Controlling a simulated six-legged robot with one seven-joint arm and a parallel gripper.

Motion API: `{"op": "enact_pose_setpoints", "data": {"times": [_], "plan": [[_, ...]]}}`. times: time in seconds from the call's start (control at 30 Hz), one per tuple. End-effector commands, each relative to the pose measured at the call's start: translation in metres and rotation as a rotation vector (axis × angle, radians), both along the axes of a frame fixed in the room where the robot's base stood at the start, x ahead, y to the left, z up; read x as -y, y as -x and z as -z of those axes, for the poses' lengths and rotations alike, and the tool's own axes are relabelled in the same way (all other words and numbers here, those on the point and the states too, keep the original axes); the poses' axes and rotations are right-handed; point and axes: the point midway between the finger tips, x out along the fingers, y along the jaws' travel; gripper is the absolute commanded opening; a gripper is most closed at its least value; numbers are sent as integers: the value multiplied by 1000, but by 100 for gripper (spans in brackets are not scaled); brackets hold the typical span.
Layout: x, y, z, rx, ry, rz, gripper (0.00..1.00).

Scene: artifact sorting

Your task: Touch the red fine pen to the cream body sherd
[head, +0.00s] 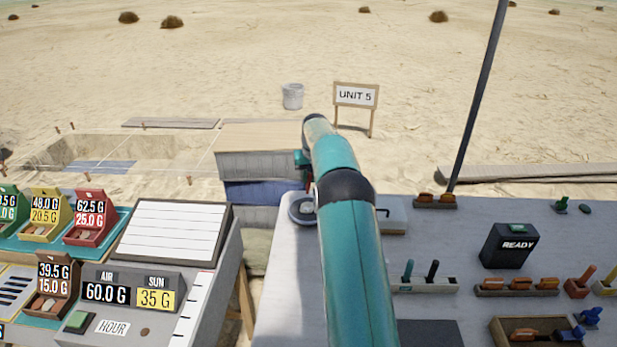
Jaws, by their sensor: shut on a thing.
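My teal arm reaches forward over the grey table and hides what lies behind it. My gripper is not seen; it is hidden behind my arm, so I cannot see what it holds. I cannot make out the red fine pen. A grey holder (425,287) right of my arm carries a green pen (408,270) and a black pen (432,271), both upright. I cannot pick out the cream body sherd. A round grey dish (296,218) at the table's left edge is partly covered by my arm.
A tilted white board (168,230), number displays (134,289) and coloured bins (90,217) fill the left bench. A black READY box (508,246), an orange-piece rack (518,289) and a wooden tray (496,332) stand right. A dark pole (478,95) rises at the table's back.

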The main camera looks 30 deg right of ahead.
Motion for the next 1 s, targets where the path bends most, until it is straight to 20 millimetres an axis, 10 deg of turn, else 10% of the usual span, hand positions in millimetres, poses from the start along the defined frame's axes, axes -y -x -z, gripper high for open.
{"op": "enact_pose_setpoints", "data": {"times": [1.0], "plan": [[-6, -4, 52, 0, -1, -6, 0]]}}
